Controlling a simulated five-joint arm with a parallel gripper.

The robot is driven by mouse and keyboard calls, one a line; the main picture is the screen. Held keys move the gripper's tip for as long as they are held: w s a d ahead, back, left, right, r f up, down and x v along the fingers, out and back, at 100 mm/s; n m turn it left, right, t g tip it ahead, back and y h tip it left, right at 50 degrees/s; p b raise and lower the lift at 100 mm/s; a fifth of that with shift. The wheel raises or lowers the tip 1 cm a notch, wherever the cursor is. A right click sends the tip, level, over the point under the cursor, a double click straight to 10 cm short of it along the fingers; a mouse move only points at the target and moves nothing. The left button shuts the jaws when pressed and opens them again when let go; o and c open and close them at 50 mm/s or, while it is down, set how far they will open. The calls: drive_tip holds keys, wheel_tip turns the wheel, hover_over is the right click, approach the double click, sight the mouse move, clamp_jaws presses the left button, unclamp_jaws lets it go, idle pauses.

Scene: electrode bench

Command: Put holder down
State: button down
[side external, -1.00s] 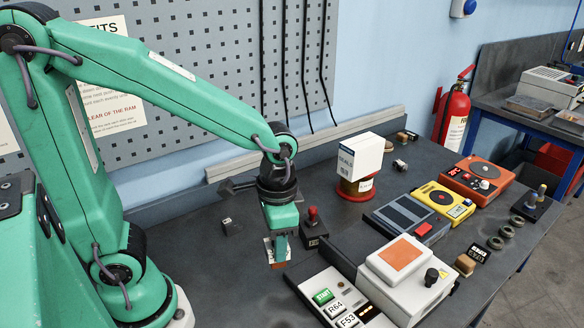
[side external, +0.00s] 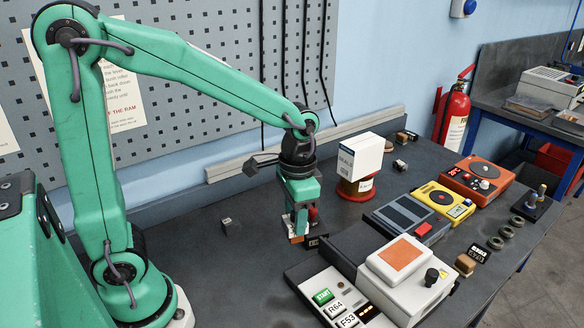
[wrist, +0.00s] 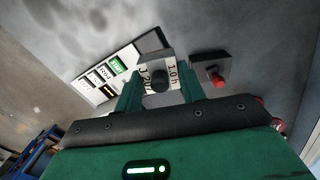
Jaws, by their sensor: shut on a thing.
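My gripper (side external: 301,208) is shut on the holder (side external: 291,228), a pale piece with a copper-brown lower part, and points down over the dark bench. In the wrist view, the holder (wrist: 146,75) shows as a pale labelled plate with a dark round knob (wrist: 159,79) between my two fingers (wrist: 160,93). In the side view my fingers hide part of the holder. I cannot tell whether its lower end touches the bench.
A black block with a red knob (wrist: 216,78) stands close beside the holder; in the side view my gripper partly covers it. A control panel (side external: 334,305) with a green start button and a white device (side external: 408,282) lie in front. A small dark block (side external: 230,226) stands left, with bare bench around it.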

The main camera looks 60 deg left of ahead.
drive_tip(key=w+a+f+n, duration=0.1)
drive_tip(key=w+a, duration=0.7)
drive_tip(key=a, duration=0.2)
drive_tip(key=w+a+f+n, duration=0.1)
drive_tip(key=w+a+n, duration=0.1)
drive_tip(key=w+a, duration=0.65)
wheel_tip(320, 180, down, 6)
drive_tip(key=s+a, duration=0.1)
drive_tip(key=shift+s, duration=0.25)
drive_tip(key=shift+a, duration=0.1)
drive_tip(key=shift+f, duration=1.75)
drive_tip(key=shift+f, duration=0.1)
drive_tip(key=c, duration=0.9)
unclamp_jaws()
drive_tip(key=shift+f, duration=0.1)
drive_tip(key=shift+o, duration=0.2)
